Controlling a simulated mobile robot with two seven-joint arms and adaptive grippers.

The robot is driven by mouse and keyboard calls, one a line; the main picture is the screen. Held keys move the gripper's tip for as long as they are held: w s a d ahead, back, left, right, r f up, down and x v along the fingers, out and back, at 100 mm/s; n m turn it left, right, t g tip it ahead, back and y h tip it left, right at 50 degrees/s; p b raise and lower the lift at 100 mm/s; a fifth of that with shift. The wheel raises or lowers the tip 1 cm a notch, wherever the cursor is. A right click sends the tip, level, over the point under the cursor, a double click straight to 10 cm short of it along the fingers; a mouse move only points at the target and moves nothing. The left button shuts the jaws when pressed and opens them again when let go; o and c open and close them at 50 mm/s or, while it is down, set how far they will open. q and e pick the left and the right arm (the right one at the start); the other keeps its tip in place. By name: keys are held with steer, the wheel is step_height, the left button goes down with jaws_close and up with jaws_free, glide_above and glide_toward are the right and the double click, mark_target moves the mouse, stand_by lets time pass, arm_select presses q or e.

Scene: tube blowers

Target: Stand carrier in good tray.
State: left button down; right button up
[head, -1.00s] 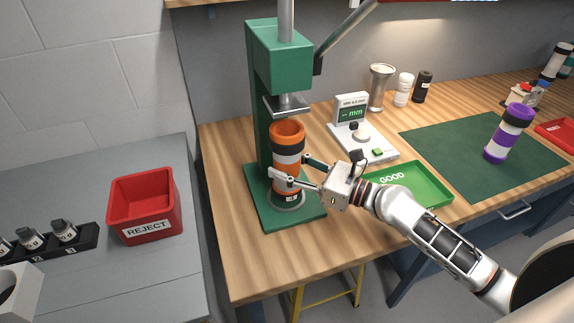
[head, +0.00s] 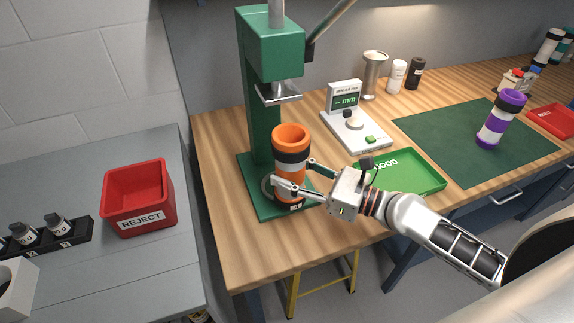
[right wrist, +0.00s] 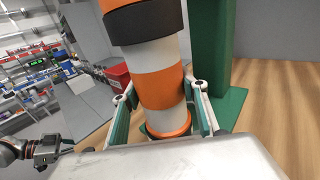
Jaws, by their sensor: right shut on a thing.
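The carrier (head: 291,140), an orange, black and white tube, stands roughly upright over the front right part of the green press base (head: 265,211). My right gripper (head: 293,188) is shut on its lower part, with a finger on each side. In the right wrist view the carrier (right wrist: 158,90) sits between both fingers. I cannot tell whether its foot is clear of the base. The green good tray (head: 425,184) lies to the right, partly hidden behind my right gripper and arm. A gripper that seems to be my left one (right wrist: 45,150) shows small in the right wrist view; its jaws are unclear.
The green press (head: 262,100) stands behind the carrier. A gauge with a display (head: 352,125) stands behind the tray. A purple and white tube (head: 500,118) stands on a dark green mat (head: 450,135). A red reject bin (head: 138,198) is on the grey bench.

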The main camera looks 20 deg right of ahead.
steer(key=shift+s, duration=1.9)
steer(key=shift+s+d+r+b, duration=0.1)
steer(key=shift+s+b, duration=0.3)
steer(key=shift+s, duration=0.8)
steer(key=shift+s+d+b, duration=0.1)
steer(key=shift+s+b, duration=0.3)
steer(key=shift+s, duration=0.8)
